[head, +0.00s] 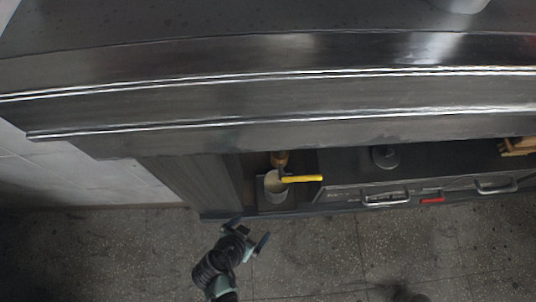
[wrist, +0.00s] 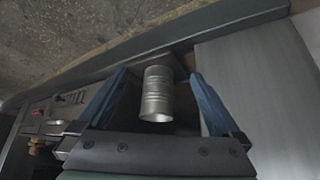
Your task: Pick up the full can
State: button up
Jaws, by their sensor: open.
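A grey metal can (head: 275,188) stands in a dark open recess at the left end of the low counter. Its round top looks pale in the head view; I cannot tell how full it is. In the wrist view the ribbed can (wrist: 157,93) appears between my two blue fingers, with a gap on each side. My gripper (head: 248,232) is open and empty, just in front of the recess, short of the can in the head view. It also shows in the wrist view (wrist: 159,74).
A yellow bar-shaped object (head: 302,178) and a brown-handled item (head: 280,159) are close beside and behind the can. Drawers with metal handles (head: 387,198) are to the right. A grey round object (head: 385,156) sits on the counter. A large dark ledge (head: 200,120) overhangs behind. The floor in front is clear.

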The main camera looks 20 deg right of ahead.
jog(key=w+d+b, duration=0.4)
jog(key=w+d, duration=0.4)
jog(key=d, duration=0.1)
jog(key=b, duration=0.4)
send_over(276, 186)
jog(key=s, duration=0.2)
jog(key=f, duration=0.4)
jog(key=shift+a+f, duration=0.15)
jog(key=shift+a, duration=0.2)
jog(key=shift+w, duration=0.1)
jog(key=c, duration=1.6)
